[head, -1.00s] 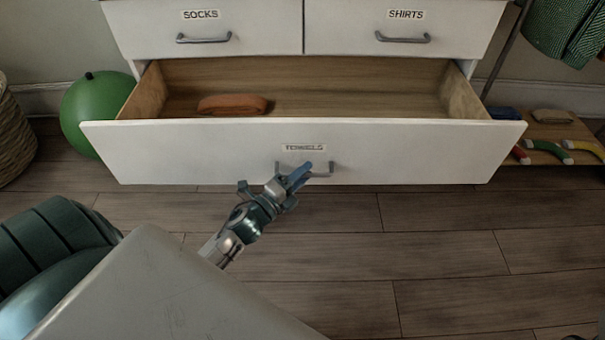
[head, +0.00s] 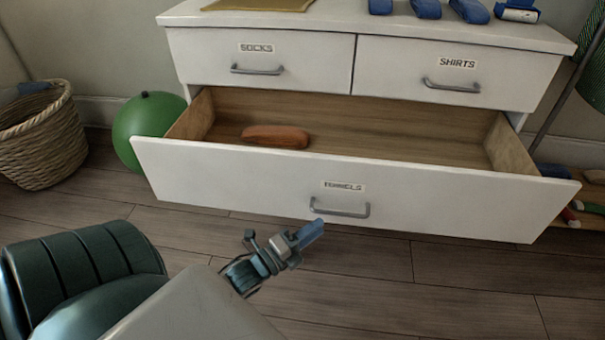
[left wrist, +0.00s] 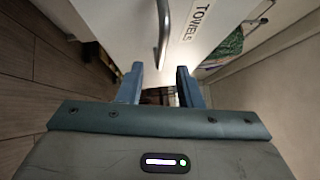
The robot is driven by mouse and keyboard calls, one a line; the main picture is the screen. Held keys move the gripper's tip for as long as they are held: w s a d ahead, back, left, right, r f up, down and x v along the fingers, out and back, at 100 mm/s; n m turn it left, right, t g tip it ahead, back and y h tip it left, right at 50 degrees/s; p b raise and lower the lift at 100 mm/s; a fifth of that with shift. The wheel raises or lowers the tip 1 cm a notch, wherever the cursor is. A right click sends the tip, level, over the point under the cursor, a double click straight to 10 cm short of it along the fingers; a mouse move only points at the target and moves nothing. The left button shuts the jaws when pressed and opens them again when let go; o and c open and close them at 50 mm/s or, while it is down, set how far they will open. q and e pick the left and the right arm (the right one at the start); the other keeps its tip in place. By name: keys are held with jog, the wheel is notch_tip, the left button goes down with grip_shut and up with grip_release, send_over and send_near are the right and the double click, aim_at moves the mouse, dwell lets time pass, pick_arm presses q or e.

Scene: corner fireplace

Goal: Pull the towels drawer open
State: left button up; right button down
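The towels drawer (head: 250,190) is the wide lower drawer of a white dresser, and it stands pulled well out. A folded orange-brown towel (head: 276,137) lies inside at the left. Its grey bar handle (head: 340,212) is below the TOWELS label. My left gripper (head: 312,234) is just in front of the handle, slightly below and left of it in the head view. In the left wrist view, the fingers (left wrist: 161,80) are apart with nothing between them, and the handle (left wrist: 163,35) lies beyond their tips. My right gripper is out of view.
The socks drawer (head: 262,66) and shirts drawer (head: 455,78) above are shut. A green ball (head: 140,130) and a wicker basket (head: 42,140) stand at left. A low wooden shelf with several items is at right. The wooden floor in front is clear.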

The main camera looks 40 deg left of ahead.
pick_arm(q)
jog(key=shift+p+v, duration=0.6)
jog(key=shift+v, duration=0.9)
